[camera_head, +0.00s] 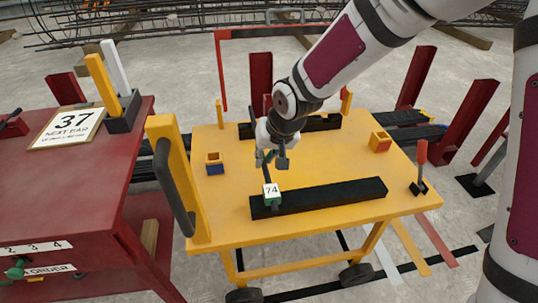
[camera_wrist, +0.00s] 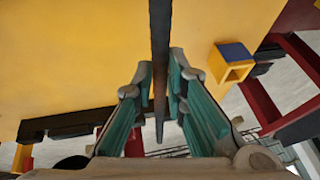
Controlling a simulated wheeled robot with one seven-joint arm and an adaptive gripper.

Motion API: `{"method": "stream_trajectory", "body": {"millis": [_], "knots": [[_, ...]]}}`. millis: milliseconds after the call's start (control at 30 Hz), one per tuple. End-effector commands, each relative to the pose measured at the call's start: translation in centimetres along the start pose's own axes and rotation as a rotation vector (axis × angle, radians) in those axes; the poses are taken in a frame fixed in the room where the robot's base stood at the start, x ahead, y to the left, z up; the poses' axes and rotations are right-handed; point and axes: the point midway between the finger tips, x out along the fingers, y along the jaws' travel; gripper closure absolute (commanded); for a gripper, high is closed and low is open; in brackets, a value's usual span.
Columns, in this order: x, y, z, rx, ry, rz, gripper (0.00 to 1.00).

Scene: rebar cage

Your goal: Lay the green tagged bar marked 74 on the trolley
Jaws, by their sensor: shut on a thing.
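The dark bar (camera_head: 266,173) has a green and white tag marked 74 (camera_head: 271,190) near its front end. My gripper (camera_head: 272,158) is shut on the bar over the yellow trolley (camera_head: 225,225). The tagged end is at the left part of the trolley's front black rail (camera_head: 335,194); I cannot tell whether the bar touches it. In the wrist view the bar (camera_wrist: 160,45) runs between the green finger pads of my gripper (camera_wrist: 160,95). The bar's far end is hidden behind my arm in the head view.
A second black rail (camera_head: 323,123) lies at the trolley's back. Small blue-yellow (camera_head: 214,163) and red-yellow (camera_head: 381,142) blocks stand on the deck. A red-handled clamp (camera_head: 420,170) is at the right edge. A red table (camera_head: 70,190) with a 37 sign (camera_head: 72,127) stands left.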

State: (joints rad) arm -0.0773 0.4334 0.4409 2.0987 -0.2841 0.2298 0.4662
Motion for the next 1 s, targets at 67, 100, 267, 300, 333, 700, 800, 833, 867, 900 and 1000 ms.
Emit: {"method": "stream_trajectory", "body": {"millis": [67,100,267,300,333,700,800,833,867,900,1000], "knots": [[0.4,0.6,-1.1,0.002,0.004,-0.001,1.0],[0.6,0.7,-1.4,0.002,0.003,-0.001,1.0],[0.9,1.1,-2.0,0.0,0.001,-0.001,1.0],[1.1,1.1,-2.0,0.0,0.001,-0.001,1.0],[1.3,1.2,-1.9,-0.001,0.001,-0.001,1.0],[4.0,1.8,-0.7,-0.001,0.003,-0.001,1.0],[3.9,1.7,-0.8,-0.001,0.003,-0.001,1.0],[3.9,1.7,-0.8,-0.001,0.003,-0.001,1.0],[4.0,1.7,-0.8,-0.001,0.003,-0.001,1.0],[4.0,1.8,-0.7,-0.001,0.002,-0.001,1.0],[4.3,1.8,-0.6,-0.001,0.002,-0.001,1.0]]}}
